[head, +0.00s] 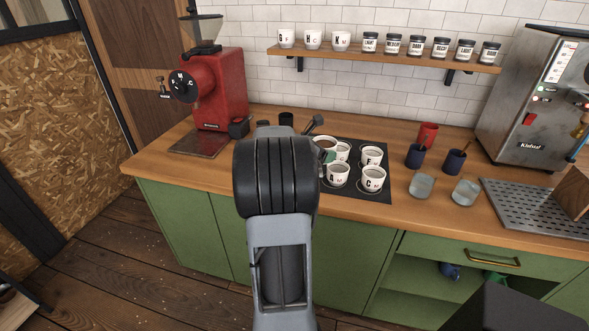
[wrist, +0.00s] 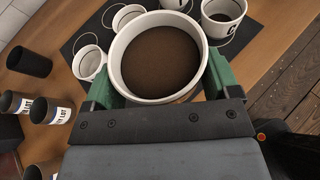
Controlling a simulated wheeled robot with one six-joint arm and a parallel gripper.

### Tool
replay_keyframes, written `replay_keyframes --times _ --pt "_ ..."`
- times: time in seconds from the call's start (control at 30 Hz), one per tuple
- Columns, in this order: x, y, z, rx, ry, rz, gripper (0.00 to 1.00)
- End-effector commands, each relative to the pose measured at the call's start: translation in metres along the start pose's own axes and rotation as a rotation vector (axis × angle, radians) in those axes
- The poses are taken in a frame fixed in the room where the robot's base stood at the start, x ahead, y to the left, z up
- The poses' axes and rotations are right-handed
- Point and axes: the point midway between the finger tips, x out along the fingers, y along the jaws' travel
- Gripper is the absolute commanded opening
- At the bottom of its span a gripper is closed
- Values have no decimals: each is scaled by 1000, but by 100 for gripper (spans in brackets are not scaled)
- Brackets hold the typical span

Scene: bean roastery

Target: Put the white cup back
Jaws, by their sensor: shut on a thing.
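My gripper (wrist: 163,78) is shut on a white cup (wrist: 150,99) filled with brown contents, its green fingers on either side of the wall. The cup is about upright, above or at the black mat. In the head view the held cup (head: 326,144) is partly hidden behind my arm. The black mat (head: 382,195) has pale rings and carries several other white lettered cups, among them a front-left cup (head: 337,176), a front-right cup (head: 373,180) and a back-right cup (head: 371,157). Whether the held cup's base touches the mat is hidden.
A red grinder (head: 220,90) stands at left. Two glasses (head: 421,186), dark blue cups (head: 453,162) and a red cup (head: 428,134) stand right of the mat. A shelf (head: 390,57) above holds white cups and dark jars. Dark labelled containers (wrist: 50,110) are left in the wrist view.

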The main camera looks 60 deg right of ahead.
Motion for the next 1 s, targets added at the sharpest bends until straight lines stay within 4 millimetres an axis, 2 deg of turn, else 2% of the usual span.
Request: replay_keyframes --times 0.03,0.2,0.4,0.53,0.87,1.0 --pt "-1 15 -8 -5 1 3 41" --pt "-1 54 -31 -3 0 1 41" --pt "7 76 -65 -1 -1 1 41" --pt "10 85 -77 -1 -2 2 41" --pt "12 95 -92 -1 -1 4 41" --pt "19 93 -109 -3 0 2 41"
